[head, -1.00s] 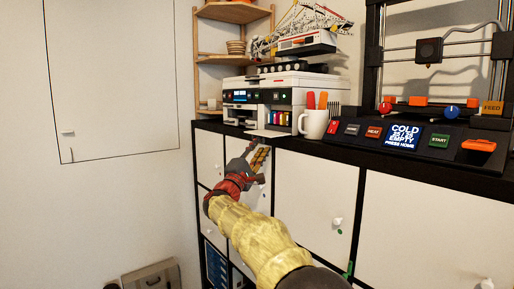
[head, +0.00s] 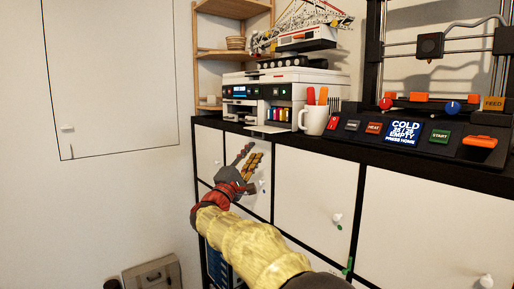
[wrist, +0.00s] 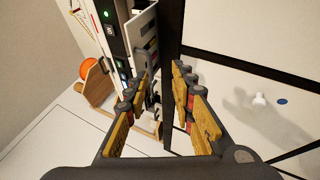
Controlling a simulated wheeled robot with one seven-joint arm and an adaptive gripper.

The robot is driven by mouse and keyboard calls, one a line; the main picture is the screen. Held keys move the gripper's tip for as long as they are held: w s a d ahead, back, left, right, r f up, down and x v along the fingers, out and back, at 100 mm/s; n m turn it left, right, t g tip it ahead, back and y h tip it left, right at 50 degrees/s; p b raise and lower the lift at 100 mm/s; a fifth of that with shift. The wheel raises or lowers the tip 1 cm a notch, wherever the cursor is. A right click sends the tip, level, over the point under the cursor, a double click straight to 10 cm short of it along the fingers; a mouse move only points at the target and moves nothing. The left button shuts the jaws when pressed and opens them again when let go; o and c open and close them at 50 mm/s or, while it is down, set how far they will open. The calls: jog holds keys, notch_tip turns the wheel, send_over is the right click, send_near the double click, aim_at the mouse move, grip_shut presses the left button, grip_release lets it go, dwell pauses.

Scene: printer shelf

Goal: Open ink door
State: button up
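The white printer (head: 300,78) with a black front stands on top of the cabinet. Colored ink tanks (head: 279,114) show in the right part of its front, in red, yellow, blue and other colors. I cannot clearly make out the ink door's edges or how far it stands open. My gripper (head: 249,155) is in front of the cabinet, below the printer's front edge. In the wrist view my gripper (wrist: 161,80) has its fingers apart with nothing between them. The printer's front (wrist: 112,35) shows beyond the left finger, turned on its side.
A white mug (head: 313,121) with orange-handled things stands right of the printer. A 3D printer with a control panel (head: 405,134) is further right. The dark cabinet top (head: 350,147) overhangs white doors with knobs (head: 337,218). A wooden shelf (head: 232,53) stands behind left.

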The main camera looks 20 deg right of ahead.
jog(key=v, duration=0.6)
jog(key=shift+s, duration=0.2)
